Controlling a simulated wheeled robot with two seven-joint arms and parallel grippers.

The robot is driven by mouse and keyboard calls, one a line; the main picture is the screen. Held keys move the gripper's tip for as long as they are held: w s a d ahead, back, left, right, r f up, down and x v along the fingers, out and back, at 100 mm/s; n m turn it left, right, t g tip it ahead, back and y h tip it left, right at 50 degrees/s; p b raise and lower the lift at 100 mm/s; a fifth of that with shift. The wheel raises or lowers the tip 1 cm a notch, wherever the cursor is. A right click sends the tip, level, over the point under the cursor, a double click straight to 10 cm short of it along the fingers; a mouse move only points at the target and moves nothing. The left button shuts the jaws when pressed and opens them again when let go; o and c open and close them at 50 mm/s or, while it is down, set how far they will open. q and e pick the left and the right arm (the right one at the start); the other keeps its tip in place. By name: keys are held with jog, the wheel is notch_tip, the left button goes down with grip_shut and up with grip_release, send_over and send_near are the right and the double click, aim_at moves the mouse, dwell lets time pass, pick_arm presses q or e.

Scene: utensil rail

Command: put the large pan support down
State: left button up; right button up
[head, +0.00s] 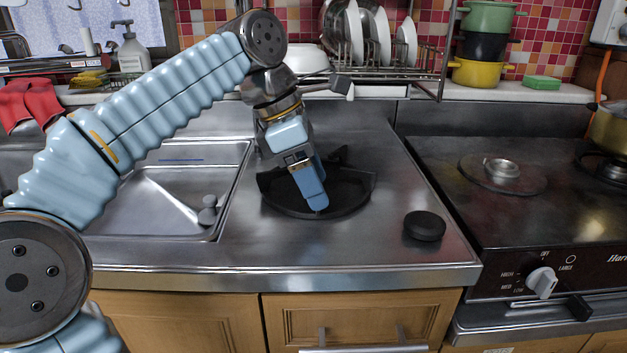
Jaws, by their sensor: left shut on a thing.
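The large pan support (353,195) is a dark round ring with prongs. It is at the steel counter, between the sink and the stove. My left gripper (314,203) points down over it, shut on the pan support, and covers part of its middle. I cannot tell whether the ring touches the counter or hangs slightly above it. My right gripper is not in view.
A black round cap (425,226) sits on the counter to the right. The sink (160,195) lies left. The stove (540,190) stands right, with an uncovered burner (502,170) and a brass pot (609,130). A dish rack (400,62) stands behind.

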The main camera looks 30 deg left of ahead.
pick_arm(q)
jog(key=o, duration=1.3)
jog(key=shift+f, duration=0.1)
jog(key=shift+r, duration=0.3)
jog(key=p+v, duration=0.4)
jog(key=v, duration=0.7)
jog(key=shift+s+a+r, duration=0.15)
jog(key=shift+r, duration=0.15)
